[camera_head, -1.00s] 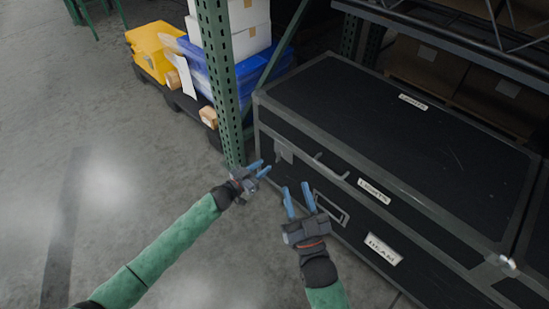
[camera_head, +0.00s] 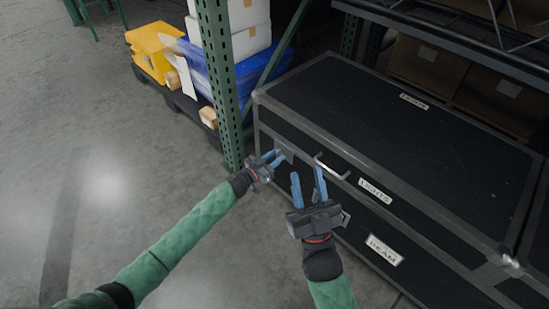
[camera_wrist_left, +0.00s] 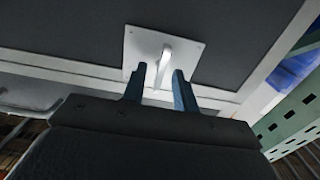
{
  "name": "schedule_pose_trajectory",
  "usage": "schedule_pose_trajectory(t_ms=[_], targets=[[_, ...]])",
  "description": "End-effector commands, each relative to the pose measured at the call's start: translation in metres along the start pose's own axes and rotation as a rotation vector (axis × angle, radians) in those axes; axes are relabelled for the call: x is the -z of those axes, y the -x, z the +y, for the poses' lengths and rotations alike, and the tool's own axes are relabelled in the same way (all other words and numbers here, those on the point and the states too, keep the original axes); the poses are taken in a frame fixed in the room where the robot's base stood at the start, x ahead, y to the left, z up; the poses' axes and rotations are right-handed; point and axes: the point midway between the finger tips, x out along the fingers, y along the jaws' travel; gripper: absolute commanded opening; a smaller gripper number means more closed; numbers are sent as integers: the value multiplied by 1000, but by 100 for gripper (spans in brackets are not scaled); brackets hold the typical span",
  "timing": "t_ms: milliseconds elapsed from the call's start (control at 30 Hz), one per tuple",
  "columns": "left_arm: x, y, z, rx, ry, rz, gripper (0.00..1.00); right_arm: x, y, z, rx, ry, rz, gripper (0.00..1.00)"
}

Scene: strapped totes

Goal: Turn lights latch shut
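The black case labelled LIGHTS (camera_head: 375,191) stands at the right with grey metal edges. Its latch (camera_head: 285,150) is on the front face near the left corner. In the left wrist view it is a pale square plate (camera_wrist_left: 136,42) with a tab (camera_wrist_left: 165,60) sticking out. My left gripper (camera_head: 280,157) is at the latch, blue fingers apart, one on each side of the tab's lower end; contact is unclear. My right gripper (camera_head: 308,172) is open and empty in front of the case, near its silver handle (camera_head: 333,167).
A lower case labelled BEAM (camera_head: 383,249) sits beneath. A green rack post (camera_head: 220,85) stands close left of my left gripper. Yellow (camera_head: 152,50) and blue (camera_head: 205,62) bins are behind it. Floor at the left is clear.

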Motion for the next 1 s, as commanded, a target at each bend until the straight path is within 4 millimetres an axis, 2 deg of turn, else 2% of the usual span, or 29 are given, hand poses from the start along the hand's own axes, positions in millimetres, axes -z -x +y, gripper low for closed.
schedule_pose_trajectory(t_ms=[67,200,233,567,633,1000], targets=[[0,0,0,0,0,0,29,0,0,0,0,0,0,36],[0,0,0,0,0,0,4,0,0,0,1,-1,1,36],[0,0,0,0,0,0,0,0,-1,0,1,-1,1,36],[0,0,0,0,-24,0,0,-5,0,0,-1,-3,-21,36],[0,0,0,0,-46,-1,0,-14,4,1,-5,-5,-56,36],[1,0,3,0,-306,0,0,-107,64,3,-29,-32,-416,36]])
